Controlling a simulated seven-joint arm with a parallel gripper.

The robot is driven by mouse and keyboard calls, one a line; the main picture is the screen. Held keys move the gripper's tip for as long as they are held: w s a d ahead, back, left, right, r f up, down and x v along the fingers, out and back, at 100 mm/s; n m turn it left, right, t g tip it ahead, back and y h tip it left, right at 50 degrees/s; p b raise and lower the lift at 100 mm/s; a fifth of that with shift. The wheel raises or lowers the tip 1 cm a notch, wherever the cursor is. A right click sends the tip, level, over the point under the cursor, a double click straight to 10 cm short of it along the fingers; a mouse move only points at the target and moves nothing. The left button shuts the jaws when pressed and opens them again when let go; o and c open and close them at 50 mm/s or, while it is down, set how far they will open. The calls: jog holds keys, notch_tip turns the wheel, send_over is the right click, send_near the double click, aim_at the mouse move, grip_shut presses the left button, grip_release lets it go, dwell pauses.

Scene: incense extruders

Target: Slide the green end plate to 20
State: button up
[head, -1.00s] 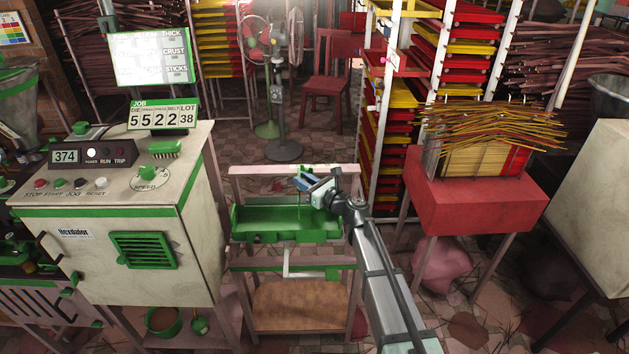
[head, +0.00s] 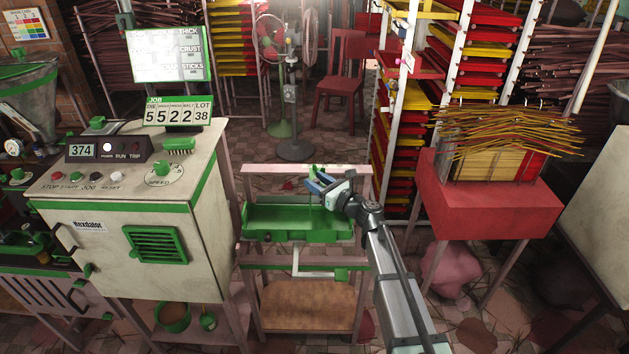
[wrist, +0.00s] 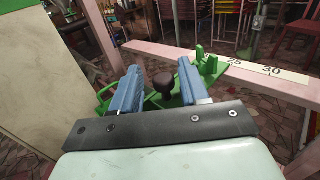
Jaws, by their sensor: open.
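The green end plate (wrist: 208,68) sits at the pale pink rail in the wrist view, its upright part just left of the partly covered 25 mark on the white scale (wrist: 272,70). A dark round knob (wrist: 163,81) shows between the blue fingers of my gripper (wrist: 158,66). The fingers are apart, one on each side of the knob; I cannot tell whether either touches it. In the head view my gripper (head: 325,184) is over the right part of the green trough (head: 285,222), and little of the end plate shows behind it.
The cream machine cabinet (head: 130,215) with its green-edged top stands close to the left of the trough. A red stand (head: 487,200) with incense sticks is to the right, and a tray rack (head: 400,130) is behind. The scale continues right to 30.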

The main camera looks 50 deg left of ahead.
jog(key=d, duration=1.2)
jog(key=shift+d, duration=0.2)
jog(key=s+d+f+n+g+h, duration=0.2)
jog(key=d+f+n+h, duration=0.7)
jog(key=d+f, duration=2.3)
jog(key=s+d+f+n+g+h, duration=0.1)
jog(key=s+d+f+n+h, duration=0.1)
jog(key=s+d+f, duration=0.4)
jog(key=s+d+f+n+h, duration=0.15)
jog(key=s+d+f, duration=0.25)
jog(key=d, duration=0.4)
jog(key=s+d+f+n+g+h, duration=0.2)
jog(key=s+d, duration=0.6)
jog(key=s+d+f+n+g+h, duration=0.1)
jog(key=s+d+f+n+h, duration=0.1)
jog(key=s+d, duration=0.7)
jog(key=shift+d+f+n+g+h, duration=0.2)
jog(key=shift+n+g+h, duration=0.2)
jog(key=shift+n+h, duration=0.35)
